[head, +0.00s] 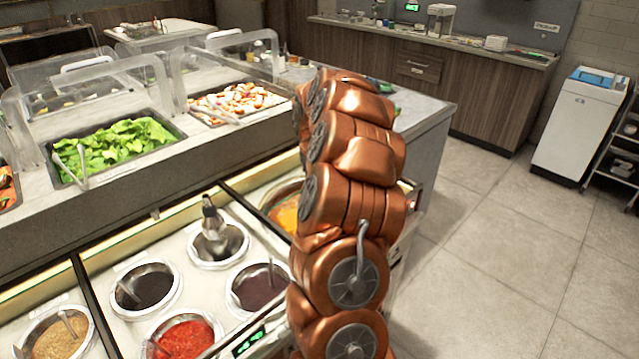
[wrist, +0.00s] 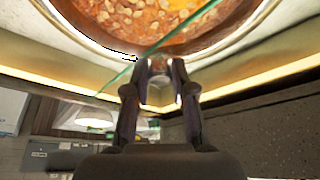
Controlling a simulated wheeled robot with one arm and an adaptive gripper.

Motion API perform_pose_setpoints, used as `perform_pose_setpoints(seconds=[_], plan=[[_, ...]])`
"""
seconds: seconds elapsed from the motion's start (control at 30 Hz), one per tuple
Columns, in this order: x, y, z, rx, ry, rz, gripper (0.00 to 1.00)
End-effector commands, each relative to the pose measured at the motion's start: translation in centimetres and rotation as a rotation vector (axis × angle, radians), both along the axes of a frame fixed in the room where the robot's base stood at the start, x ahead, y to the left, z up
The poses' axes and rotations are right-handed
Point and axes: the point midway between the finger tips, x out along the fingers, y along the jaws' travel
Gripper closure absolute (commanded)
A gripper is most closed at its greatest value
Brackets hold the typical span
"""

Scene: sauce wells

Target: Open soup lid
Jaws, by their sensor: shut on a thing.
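In the wrist view my gripper (wrist: 160,70) is shut on a small pale piece that appears to be the handle of the soup lid. The thin teal glass edge of the soup lid (wrist: 128,74) runs slantwise past the fingers. Soup (wrist: 150,18), orange-red with pale lumps, lies in a round well with a metal rim (wrist: 75,38). In the head view the soup (head: 286,214) is partly hidden behind my copper arm. My gripper is hidden there, and I cannot make out the lid. How far the lid stands from the rim is unclear.
Left of my arm are sauce wells, with dark sauce (head: 148,287), red sauce (head: 186,340) and a ladle (head: 211,220) standing in one. A salad tray (head: 112,145) sits behind under clear guards. The floor (head: 500,260) on the right is clear.

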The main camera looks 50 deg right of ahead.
Motion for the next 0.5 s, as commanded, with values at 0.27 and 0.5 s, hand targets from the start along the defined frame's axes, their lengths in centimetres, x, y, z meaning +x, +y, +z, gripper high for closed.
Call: perform_pose_setpoints(seconds=[0.27, 0.5], plan=[[4.6, -0.5, 0.0, -0.002, -0.001, -0.002, 1.0], [7.8, -0.6, 0.0, 0.001, 0.001, -0.002, 1.0]])
